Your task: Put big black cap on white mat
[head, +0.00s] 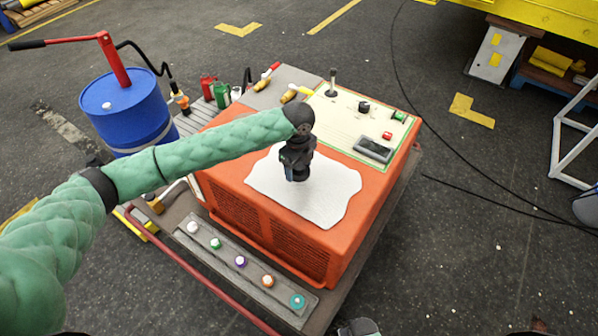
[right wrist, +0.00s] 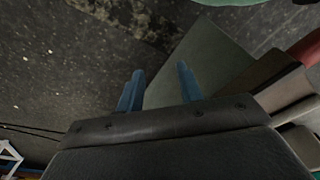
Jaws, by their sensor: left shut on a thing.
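The white mat (head: 333,196) lies on top of the orange machine, with an uneven outline. My left gripper (head: 299,174) points down over the upper left part of the mat, shut on a dark thing. That thing looks like the big black cap, but it blends with the black gripper and is mostly hidden by it. I cannot tell whether it touches the mat. My right gripper (right wrist: 158,88) shows two blue fingers spread apart with nothing between them.
The orange machine (head: 378,200) has a cream control panel (head: 350,118) behind the mat. A grey strip with several coloured knobs (head: 240,262) runs along its front. A blue drum (head: 125,108) with a red lever stands at the left. Red and green cans (head: 221,95) stand behind my left arm.

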